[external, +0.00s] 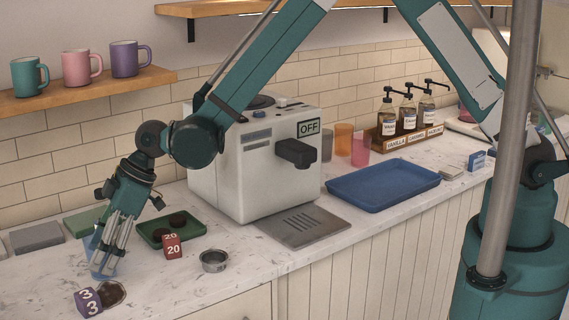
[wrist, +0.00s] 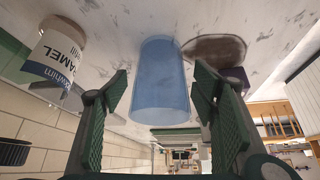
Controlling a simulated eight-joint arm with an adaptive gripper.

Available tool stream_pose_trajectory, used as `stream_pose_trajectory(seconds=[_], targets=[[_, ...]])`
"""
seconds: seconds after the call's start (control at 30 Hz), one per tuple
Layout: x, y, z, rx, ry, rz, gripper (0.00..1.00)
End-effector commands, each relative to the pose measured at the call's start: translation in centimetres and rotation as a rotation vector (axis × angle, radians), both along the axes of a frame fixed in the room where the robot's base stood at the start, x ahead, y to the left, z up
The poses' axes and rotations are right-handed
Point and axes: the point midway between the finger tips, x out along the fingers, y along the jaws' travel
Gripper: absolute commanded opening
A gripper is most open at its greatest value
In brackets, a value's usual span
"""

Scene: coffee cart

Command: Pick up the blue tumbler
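The blue tumbler (wrist: 158,80) is translucent and shows in the middle of the wrist view, in the space between my two fingers. A visible gap separates it from each finger pad. In the external view the tumbler (external: 103,264) stands on the counter at the lower left, partly hidden behind my fingers. My gripper (external: 113,244) points down at it from above. In the wrist view my gripper (wrist: 160,112) is open, with dark green ridged pads to the left and right of the tumbler.
A purple block marked 3 (external: 88,302) and a brown spill (external: 113,293) lie close to the tumbler. A red block marked 20 (external: 172,246), a green tray (external: 146,226) and a metal cup (external: 214,261) are to the right. A caramel-labelled container (wrist: 52,55) shows at the wrist view's left.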

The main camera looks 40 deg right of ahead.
Motion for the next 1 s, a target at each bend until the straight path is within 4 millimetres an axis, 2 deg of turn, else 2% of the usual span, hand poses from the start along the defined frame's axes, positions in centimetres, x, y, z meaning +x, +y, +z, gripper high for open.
stream_pose_trajectory(seconds=[0.03,0.23,0.67,0.87,1.0], targets=[[0.0,0.0,0.0,0.000,0.000,0.000,0.51],[0.0,0.0,0.0,0.000,0.000,0.000,0.25],[0.0,0.0,0.2,0.000,0.000,0.000,0.25],[0.0,0.0,1.4,0.000,0.000,0.000,0.25],[0.0,0.0,2.9,0.000,0.000,0.000,0.25]])
